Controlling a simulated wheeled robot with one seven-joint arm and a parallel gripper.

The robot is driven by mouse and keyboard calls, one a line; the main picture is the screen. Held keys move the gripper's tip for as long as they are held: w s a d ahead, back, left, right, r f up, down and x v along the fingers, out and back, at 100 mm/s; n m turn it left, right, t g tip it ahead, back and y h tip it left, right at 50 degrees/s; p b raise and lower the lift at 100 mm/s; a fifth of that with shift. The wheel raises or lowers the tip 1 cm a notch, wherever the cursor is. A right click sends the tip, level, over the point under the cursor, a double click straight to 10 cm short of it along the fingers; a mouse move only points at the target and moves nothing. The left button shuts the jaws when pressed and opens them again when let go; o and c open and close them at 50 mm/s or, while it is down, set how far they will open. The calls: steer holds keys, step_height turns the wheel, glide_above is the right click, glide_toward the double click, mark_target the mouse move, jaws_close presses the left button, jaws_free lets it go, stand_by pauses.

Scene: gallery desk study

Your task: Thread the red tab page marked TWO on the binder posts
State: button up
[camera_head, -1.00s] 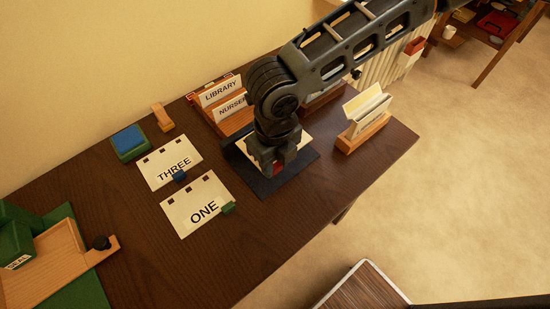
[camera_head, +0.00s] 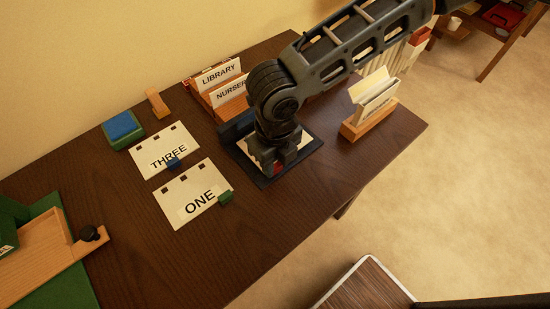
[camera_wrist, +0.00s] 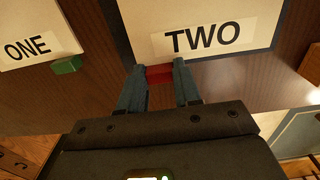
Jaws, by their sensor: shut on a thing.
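The page marked TWO (camera_wrist: 240,30) is a white sheet with a red tab (camera_wrist: 160,73) on its near edge. My gripper (camera_wrist: 158,72) is shut on that tab in the wrist view. In the head view my gripper (camera_head: 272,168) is over the dark binder (camera_head: 306,149), and part of the white page (camera_head: 245,146) shows beside it. My arm covers most of the page there. I cannot see the binder posts or whether the page's holes are around them.
Page ONE (camera_head: 180,191) with a green tab and page THREE (camera_head: 159,145) with a blue tab lie left of the binder. A wooden card rack (camera_head: 352,131) stands at right, and a LIBRARY card holder (camera_head: 198,86) behind. The front middle of the desk is clear.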

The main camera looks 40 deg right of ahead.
stand_by(0.3)
steer(key=o, duration=1.1)
steer(key=shift+r, duration=0.1)
step_height(320, 180, up, 8)
steer(key=shift+f, duration=0.15)
steer(key=shift+a, duration=0.1)
